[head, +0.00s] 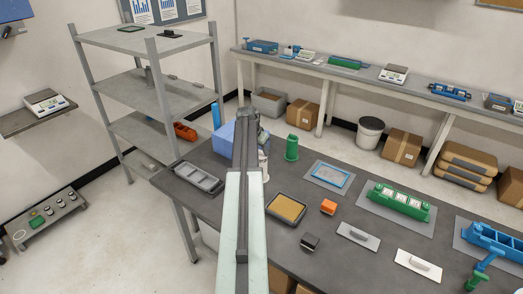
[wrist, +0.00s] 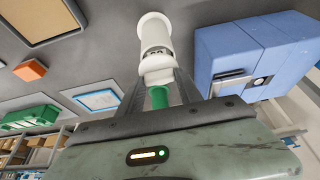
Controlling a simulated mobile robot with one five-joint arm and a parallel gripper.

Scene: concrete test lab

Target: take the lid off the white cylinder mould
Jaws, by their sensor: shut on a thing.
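The white cylinder mould (wrist: 154,30) stands on the dark bench in the wrist view, its flanged end away from me. In the head view the white mould (head: 263,165) shows partly, just right of my arm's end, which hides the rest. My gripper (wrist: 158,80) is shut on the white lid (wrist: 158,66) at the mould's near end. A darker band with small marks lies between the lid and the white body. I cannot tell whether the lid still touches the mould. In the head view my gripper (head: 249,128) is seen from behind, its fingertips hidden.
A blue box (head: 224,138) stands close left of the mould. A green cylinder (head: 291,148) stands close right. A grey tray (head: 198,178), a sand-coloured tray (head: 286,208) and an orange block (head: 328,206) lie nearer. A metal shelf rack (head: 150,85) stands left.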

